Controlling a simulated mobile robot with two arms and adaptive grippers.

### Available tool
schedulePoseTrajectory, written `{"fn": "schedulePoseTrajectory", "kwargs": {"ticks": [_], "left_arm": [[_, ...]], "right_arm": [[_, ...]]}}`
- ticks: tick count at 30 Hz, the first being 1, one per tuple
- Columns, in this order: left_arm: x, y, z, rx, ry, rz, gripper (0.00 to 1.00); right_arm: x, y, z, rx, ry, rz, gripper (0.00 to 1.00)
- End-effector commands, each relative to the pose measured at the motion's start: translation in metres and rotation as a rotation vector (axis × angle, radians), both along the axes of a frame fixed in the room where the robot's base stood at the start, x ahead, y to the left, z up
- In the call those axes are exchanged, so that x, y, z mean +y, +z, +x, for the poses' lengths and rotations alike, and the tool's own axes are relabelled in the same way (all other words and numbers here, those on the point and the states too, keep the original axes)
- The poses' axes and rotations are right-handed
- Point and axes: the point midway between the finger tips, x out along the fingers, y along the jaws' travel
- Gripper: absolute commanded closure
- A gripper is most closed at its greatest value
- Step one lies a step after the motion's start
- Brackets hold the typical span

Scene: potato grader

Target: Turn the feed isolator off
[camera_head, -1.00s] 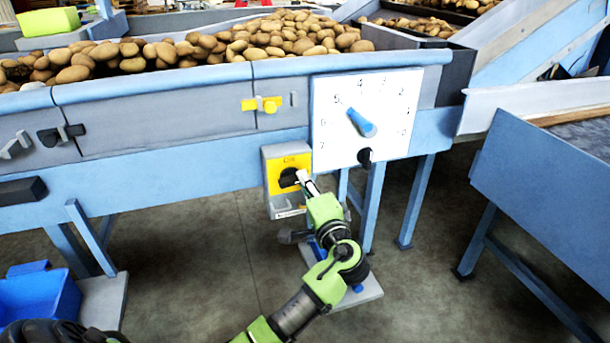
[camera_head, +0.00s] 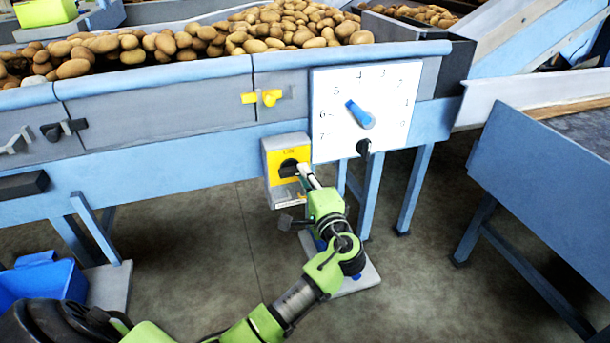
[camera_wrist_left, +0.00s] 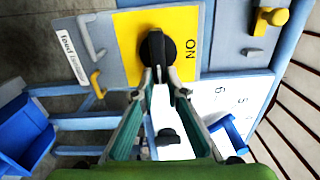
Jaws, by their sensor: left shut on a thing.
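The feed isolator (camera_head: 279,188) is a grey box with a yellow plate and a black rotary knob (camera_head: 289,168), below the conveyor edge. In the left wrist view the yellow plate (camera_wrist_left: 126,38) has "ON" printed on the right, and the knob (camera_wrist_left: 157,48) lies across the line towards that word. A label on the grey box partly reads "feed". My left gripper (camera_wrist_left: 162,78) reaches the knob from the front and is shut on its handle. In the head view it (camera_head: 304,174) comes up from below right. The fingers hide part of the handle.
A white dial panel (camera_head: 385,112) with a blue pointer and a small black knob (camera_head: 363,147) sits just right of the isolator. A yellow latch (camera_head: 269,97) is above it. Blue legs stand behind my arm. A blue crate (camera_head: 42,283) is at lower left.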

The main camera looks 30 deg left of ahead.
Motion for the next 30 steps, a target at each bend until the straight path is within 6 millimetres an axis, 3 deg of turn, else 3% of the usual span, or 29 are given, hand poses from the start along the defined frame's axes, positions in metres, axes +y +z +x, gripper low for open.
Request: {"fn": "schedulePoseTrajectory", "kwargs": {"ticks": [3,4,6,19,30], "left_arm": [[-0.001,-0.003,0.0,0.007,-0.002,-0.001,1.0],[-0.001,-0.003,0.0,0.007,-0.002,-0.001,0.82],[-0.001,-0.003,0.0,0.006,-0.002,-0.001,0.71],[-0.007,-0.002,-0.005,0.003,-0.003,-0.003,0.71],[-0.063,-0.003,-0.052,0.005,-0.004,-0.005,0.71]], "right_arm": [[0.0,0.0,0.0,0.0,0.0,0.0,0.6],[0.0,0.0,0.0,0.0,0.0,0.0,0.6],[0.0,0.0,0.0,0.0,0.0,0.0,0.6],[0.001,0.0,0.0,0.001,0.0,0.001,0.6],[0.0,0.0,0.0,0.001,0.0,0.0,0.6]]}}
